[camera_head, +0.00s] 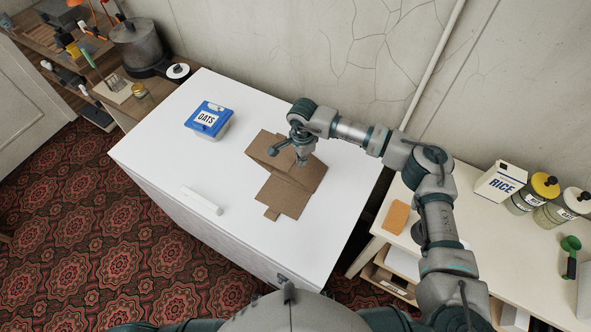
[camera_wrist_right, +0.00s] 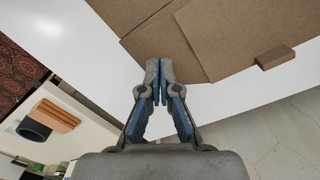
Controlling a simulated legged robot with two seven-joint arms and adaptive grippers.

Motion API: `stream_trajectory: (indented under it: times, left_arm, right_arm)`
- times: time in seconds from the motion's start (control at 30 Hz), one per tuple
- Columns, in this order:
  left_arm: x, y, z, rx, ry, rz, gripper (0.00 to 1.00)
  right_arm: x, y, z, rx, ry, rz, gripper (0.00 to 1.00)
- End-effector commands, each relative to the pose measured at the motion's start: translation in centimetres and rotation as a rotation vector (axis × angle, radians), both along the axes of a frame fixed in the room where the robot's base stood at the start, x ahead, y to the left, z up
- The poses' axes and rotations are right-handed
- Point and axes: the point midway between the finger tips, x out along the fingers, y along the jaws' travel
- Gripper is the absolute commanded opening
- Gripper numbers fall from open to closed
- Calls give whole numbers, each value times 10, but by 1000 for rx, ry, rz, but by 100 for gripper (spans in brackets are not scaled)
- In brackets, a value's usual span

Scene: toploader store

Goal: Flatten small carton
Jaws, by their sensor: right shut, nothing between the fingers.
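The small brown carton (camera_head: 285,196) lies on the white top of the chest (camera_head: 165,144), right of its middle. It looks mostly flat, with panels and flaps spread out and a small tab at its near end. In the right wrist view the cardboard (camera_wrist_right: 225,35) fills the upper part. My right gripper (camera_head: 302,160) is over the carton's right part, fingers pointing down. In the right wrist view its fingertips (camera_wrist_right: 158,65) are together, empty, at the cardboard's edge. I cannot tell whether they touch it. My left gripper is not in view.
A blue-lidded oats tub (camera_head: 209,120) stands left of the carton. A side table at right holds a rice box (camera_head: 499,183), jars and an orange block (camera_head: 396,217).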

Motion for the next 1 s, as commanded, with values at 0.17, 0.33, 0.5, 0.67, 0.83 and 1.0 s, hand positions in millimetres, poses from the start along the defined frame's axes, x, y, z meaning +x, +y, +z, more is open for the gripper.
stream_trajectory:
  times: [0.17, 0.33, 0.5, 0.67, 0.83, 1.0]
  left_arm:
    - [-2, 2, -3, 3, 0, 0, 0]
    - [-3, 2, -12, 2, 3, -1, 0]
    - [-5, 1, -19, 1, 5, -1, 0]
    - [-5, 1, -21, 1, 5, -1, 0]
    - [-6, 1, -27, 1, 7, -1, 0]
    - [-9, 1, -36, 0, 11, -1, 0]
  right_arm:
    - [2, 2, -1, 1, -2, -1, 0]
    - [5, 8, -7, 1, -3, 0, 0]
    - [9, 14, -13, 2, -4, -1, 0]
    - [10, 16, -13, 2, -4, -1, 0]
    - [12, 19, -19, 2, -4, -1, 0]
    - [16, 24, -27, 2, -4, -1, 0]
